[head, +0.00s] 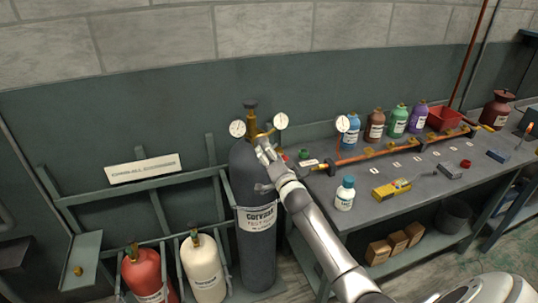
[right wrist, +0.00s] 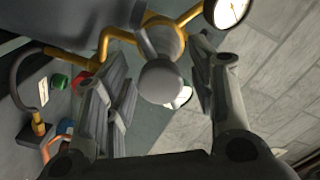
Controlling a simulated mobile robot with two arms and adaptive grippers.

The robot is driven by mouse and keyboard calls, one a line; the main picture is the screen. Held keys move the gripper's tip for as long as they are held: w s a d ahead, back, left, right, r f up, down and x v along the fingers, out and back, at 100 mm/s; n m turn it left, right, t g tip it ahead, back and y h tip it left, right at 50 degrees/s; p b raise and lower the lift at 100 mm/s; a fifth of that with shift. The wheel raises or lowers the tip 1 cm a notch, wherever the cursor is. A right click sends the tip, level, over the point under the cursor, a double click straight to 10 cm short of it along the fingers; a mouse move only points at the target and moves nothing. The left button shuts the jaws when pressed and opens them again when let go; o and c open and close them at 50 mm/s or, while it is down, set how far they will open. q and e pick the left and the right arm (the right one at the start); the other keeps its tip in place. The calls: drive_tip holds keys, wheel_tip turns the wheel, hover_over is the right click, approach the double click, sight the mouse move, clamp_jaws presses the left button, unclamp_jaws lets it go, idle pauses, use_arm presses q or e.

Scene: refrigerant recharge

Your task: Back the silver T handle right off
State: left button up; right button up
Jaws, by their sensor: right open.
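The silver T handle (right wrist: 160,80) shows in the right wrist view as a grey rounded bar seen nearly end on, in front of the brass regulator (right wrist: 163,35). My right gripper (right wrist: 160,92) is open, with one finger on each side of the handle; a gap shows on both sides. In the head view my right gripper (head: 266,152) is at the regulator on top of the tall dark gas cylinder (head: 257,190). The handle is too small and covered to make out there. My left gripper is not in view.
Two round gauges (head: 237,128) (head: 281,120) stick out beside the gripper. A workbench (head: 400,200) on the right carries a copper manifold, several bottles and a red bin (head: 444,118). Red (head: 143,272) and cream (head: 204,265) cylinders stand left of the dark one.

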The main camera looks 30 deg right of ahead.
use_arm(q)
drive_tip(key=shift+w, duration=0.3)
use_arm(e)
drive_tip(key=shift+w, duration=0.1)
drive_tip(key=c, duration=1.1)
drive_tip(key=shift+o, duration=0.2)
